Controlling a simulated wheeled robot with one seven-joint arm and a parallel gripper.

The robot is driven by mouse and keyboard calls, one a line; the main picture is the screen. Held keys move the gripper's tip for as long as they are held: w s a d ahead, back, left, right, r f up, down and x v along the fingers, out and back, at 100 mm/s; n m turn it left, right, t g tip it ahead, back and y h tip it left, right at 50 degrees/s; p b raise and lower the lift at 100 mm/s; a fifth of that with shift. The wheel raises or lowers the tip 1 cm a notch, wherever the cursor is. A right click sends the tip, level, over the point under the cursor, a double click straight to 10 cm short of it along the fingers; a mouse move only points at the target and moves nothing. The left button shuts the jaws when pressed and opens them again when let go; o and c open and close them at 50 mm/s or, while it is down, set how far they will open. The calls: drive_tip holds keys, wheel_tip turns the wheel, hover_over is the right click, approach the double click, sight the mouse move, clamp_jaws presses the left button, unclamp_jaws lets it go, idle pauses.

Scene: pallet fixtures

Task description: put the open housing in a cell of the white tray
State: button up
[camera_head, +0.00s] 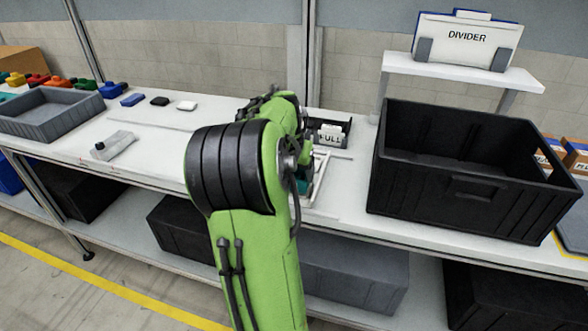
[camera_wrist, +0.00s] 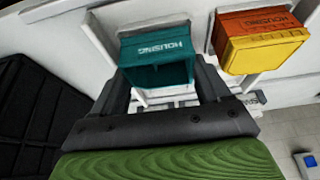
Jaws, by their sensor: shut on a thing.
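The open housing (camera_wrist: 157,72) is a teal box with an upside-down HOUSING label. In the wrist view it sits between the two fingers of my gripper (camera_wrist: 160,82), which is shut on it. The white tray (camera_wrist: 202,22) lies around and below it, with pale walls beside the housing. I cannot tell whether the housing touches the tray floor. An orange housing with a yellow top (camera_wrist: 262,42) is in the tray area to the right. In the head view my green arm hides the gripper and most of the tray; part of its white rim (camera_head: 309,202) shows.
A large black crate (camera_head: 470,190) stands right of the tray. A grey tray (camera_head: 50,115) and several coloured parts are at the far left. The bench between has free room around a small grey item (camera_head: 113,146).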

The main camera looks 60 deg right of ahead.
drive_tip(key=shift+f+b, duration=0.35)
drive_tip(key=shift+f, duration=0.3)
idle(0.4)
drive_tip(key=o, duration=1.1)
drive_tip(key=p+v, duration=0.6)
drive_tip(key=v, duration=0.9)
drive_tip(key=shift+a+r, duration=0.2)
drive_tip(key=shift+r, duration=0.15)
